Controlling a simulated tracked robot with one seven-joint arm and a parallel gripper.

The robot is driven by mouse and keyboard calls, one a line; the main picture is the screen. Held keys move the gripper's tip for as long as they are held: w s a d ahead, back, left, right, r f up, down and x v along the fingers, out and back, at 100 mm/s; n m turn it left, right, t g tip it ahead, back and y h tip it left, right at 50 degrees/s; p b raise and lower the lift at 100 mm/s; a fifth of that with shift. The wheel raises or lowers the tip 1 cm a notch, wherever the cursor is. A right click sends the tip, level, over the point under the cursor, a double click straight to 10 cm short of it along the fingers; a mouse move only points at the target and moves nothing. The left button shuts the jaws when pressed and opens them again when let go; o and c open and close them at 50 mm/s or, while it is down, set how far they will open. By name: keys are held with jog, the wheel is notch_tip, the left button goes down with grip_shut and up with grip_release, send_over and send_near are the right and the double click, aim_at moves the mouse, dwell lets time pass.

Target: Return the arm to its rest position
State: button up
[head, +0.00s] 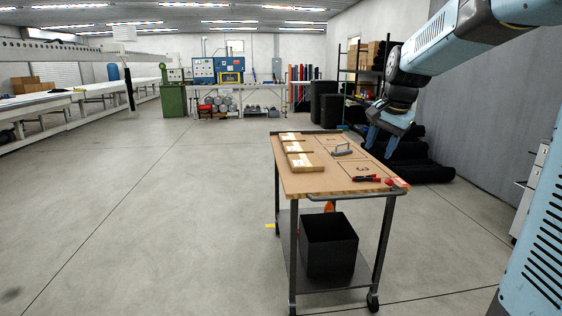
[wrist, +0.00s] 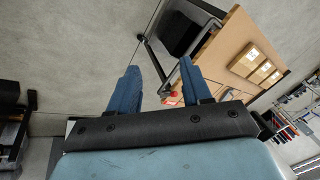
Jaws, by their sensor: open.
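My arm reaches in from the upper right of the head view, and my gripper (head: 384,136) hangs over the right side of the wooden-topped cart (head: 300,180). In the wrist view my gripper (wrist: 158,88) shows two blue fingers spread apart with nothing between them. Beyond the fingers, the cart top (wrist: 222,50) appears at the upper right. On the cart lie flat cardboard boxes (head: 303,161) along the left side, a grey-blue handled tool (head: 342,150), and a red and black tool (head: 367,179) near the front edge.
A black bin (head: 329,246) sits on the cart's lower shelf. Black rolls (head: 425,172) lie by the grey wall behind my gripper, near a shelf rack (head: 362,62). A long white gantry table (head: 40,102) stands at the left. The floor left of the cart is clear.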

jog(key=s+f+n, duration=0.1)
jog(key=s+n, duration=0.2)
jog(key=s, duration=0.6)
jog(key=s+a+f+n+t, duration=0.1)
jog(key=s+f+n, duration=0.1)
jog(key=s, duration=0.7)
jog(key=s+a+f+n, duration=0.1)
jog(key=s+n, duration=0.2)
jog(key=s, duration=0.6)
jog(key=shift+s+a+f+n+t+h, duration=0.25)
jog(key=shift+s+n+t+h, duration=0.05)
jog(key=shift+h, duration=0.1)
